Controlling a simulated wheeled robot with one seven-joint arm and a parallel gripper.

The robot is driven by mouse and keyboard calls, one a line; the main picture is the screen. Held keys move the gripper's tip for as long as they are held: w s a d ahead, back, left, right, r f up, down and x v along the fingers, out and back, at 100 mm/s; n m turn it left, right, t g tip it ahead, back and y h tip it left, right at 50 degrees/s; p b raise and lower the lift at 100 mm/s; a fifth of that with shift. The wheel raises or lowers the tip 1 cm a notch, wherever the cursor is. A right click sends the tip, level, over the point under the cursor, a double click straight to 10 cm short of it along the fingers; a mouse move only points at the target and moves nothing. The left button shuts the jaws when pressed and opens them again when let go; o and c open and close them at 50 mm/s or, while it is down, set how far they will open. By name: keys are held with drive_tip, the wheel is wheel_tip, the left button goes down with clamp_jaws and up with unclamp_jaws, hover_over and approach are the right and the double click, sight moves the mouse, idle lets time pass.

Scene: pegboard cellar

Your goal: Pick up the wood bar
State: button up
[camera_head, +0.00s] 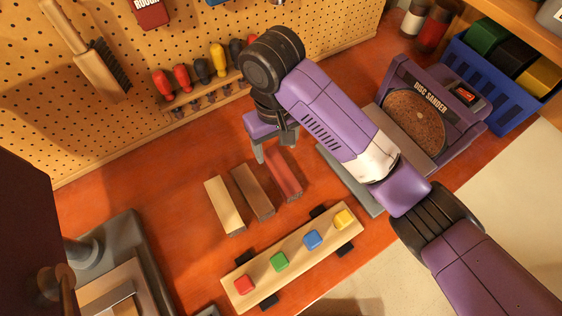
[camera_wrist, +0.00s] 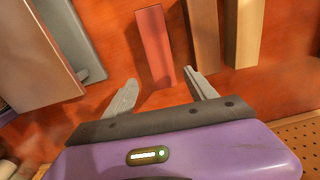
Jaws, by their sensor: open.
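Three wood bars lie side by side on the orange-red bench: a pale one (camera_head: 224,206), a brown one (camera_head: 253,192) and a reddish one (camera_head: 285,178). My gripper (camera_head: 273,146) is open and empty at the far end of the reddish bar. In the wrist view, the end of the reddish bar (camera_wrist: 155,45) reaches toward the gap between my two grey fingertips (camera_wrist: 162,86). The brown bar (camera_wrist: 203,35) and pale bar (camera_wrist: 244,30) lie to its right there. Whether the fingers are at the bar's height is unclear.
A purple disc sander (camera_head: 436,108) with a grey base stands right of the bars. A wooden strip (camera_head: 262,273) with several coloured blocks lies at the front. A tool rack (camera_head: 203,96) and pegboard (camera_head: 186,30) stand behind. Clear bench (camera_head: 135,180) lies left of the bars.

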sight(276, 161)
drive_tip(key=shift+s+f+b, duration=0.15)
drive_tip(key=shift+f+b, duration=0.35)
drive_tip(key=shift+f, duration=1.3)
drive_tip(key=shift+s+f+b, duration=0.1)
drive_tip(key=shift+f+b, duration=0.35)
drive_tip(key=shift+f, duration=1.3)
clamp_jaws()
drive_tip(key=shift+r, duration=0.1)
